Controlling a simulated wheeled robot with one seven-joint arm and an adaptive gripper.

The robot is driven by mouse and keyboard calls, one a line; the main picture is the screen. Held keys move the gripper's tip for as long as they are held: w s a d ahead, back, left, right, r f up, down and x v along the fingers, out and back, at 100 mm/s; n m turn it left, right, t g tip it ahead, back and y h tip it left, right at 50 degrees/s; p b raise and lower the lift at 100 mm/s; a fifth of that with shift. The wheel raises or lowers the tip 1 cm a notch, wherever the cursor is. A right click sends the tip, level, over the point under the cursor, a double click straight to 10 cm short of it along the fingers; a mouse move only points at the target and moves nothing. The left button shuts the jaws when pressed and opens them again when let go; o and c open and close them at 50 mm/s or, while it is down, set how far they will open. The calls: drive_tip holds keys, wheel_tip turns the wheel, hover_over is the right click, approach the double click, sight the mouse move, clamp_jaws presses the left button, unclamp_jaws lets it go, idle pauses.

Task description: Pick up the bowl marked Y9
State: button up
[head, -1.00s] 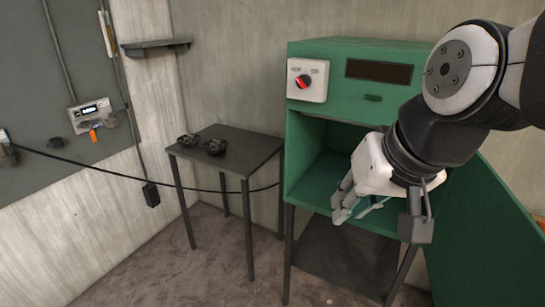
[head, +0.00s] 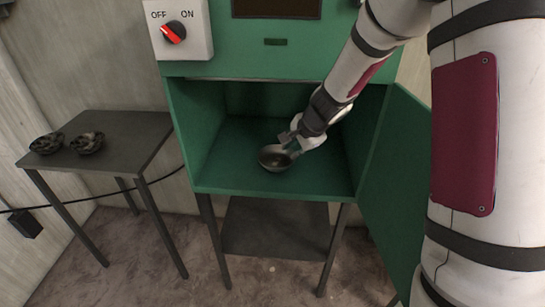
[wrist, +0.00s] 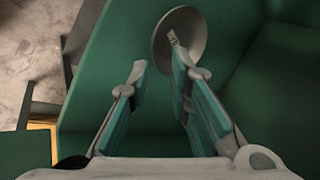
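A grey bowl (head: 272,163) sits on the floor of the green cabinet, close to its front edge. My gripper (head: 291,139) is inside the cabinet at the bowl's upper right rim. In the wrist view the bowl (wrist: 198,32) lies beyond the fingertips. My gripper (wrist: 158,62) is open there, with a gap between its teal-padded fingers. The right fingertip overlaps the bowl; the left one is outside its rim. I cannot tell whether either touches it. No Y9 mark is readable on any bowl.
Two dark bowls, one (head: 46,143) and another (head: 87,143), stand on the dark side table (head: 135,128) at left. The cabinet door (head: 398,190) stands open at right. A red OFF/ON knob (head: 174,33) is on the cabinet's upper left. The cabinet floor left of the bowl is clear.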

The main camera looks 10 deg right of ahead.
drive_tip(key=b, duration=0.1)
approach(277, 160)
drive_tip(key=shift+m, duration=0.3)
drive_tip(key=s, duration=0.2)
drive_tip(key=s+f, duration=0.1)
drive_tip(key=s, duration=0.1)
drive_tip(key=shift+s+a, duration=0.2)
drive_tip(key=shift+s, duration=0.15)
drive_tip(key=shift+d+x, duration=0.1)
drive_tip(key=shift+x, duration=1.45)
drive_tip(key=shift+d+x, duration=0.15)
drive_tip(key=shift+x, duration=1.4)
drive_tip(key=shift+c, duration=0.6)
clamp_jaws()
